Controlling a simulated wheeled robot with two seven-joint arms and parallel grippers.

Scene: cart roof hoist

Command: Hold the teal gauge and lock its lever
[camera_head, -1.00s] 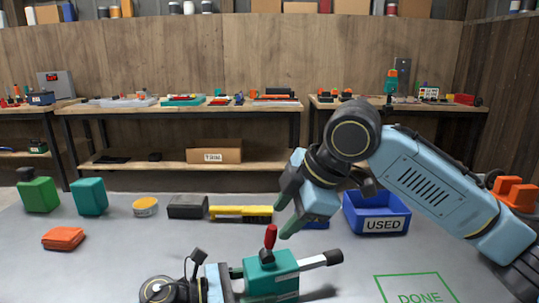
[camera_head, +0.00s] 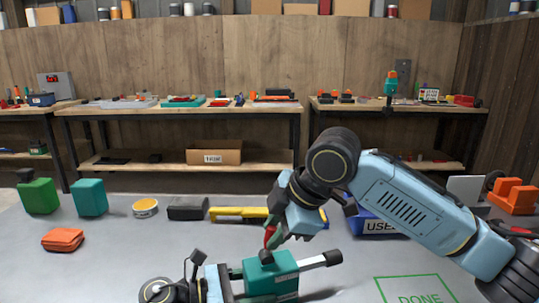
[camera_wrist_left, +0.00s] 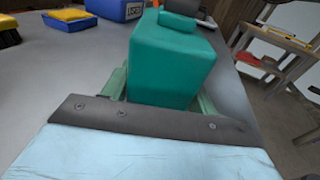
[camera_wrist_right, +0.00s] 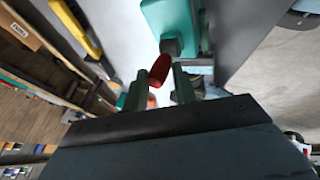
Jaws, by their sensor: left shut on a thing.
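The teal gauge (camera_head: 270,277) sits low in the middle of the head view, with a red lever (camera_head: 270,236) standing up from its top and a dark and white stub on its right. My left gripper (camera_head: 234,282) is shut on the gauge's body, which stands between its green fingers in the left wrist view (camera_wrist_left: 172,62). My right gripper (camera_head: 277,240) is at the lever from above. In the right wrist view its two green fingers (camera_wrist_right: 160,88) are apart, with the red lever (camera_wrist_right: 160,70) between them, close to the left finger. The head view partly hides the lever.
A green "DONE" outline (camera_head: 415,290) is on the table at right. A blue "USED" bin (camera_head: 375,226) is behind my right arm.

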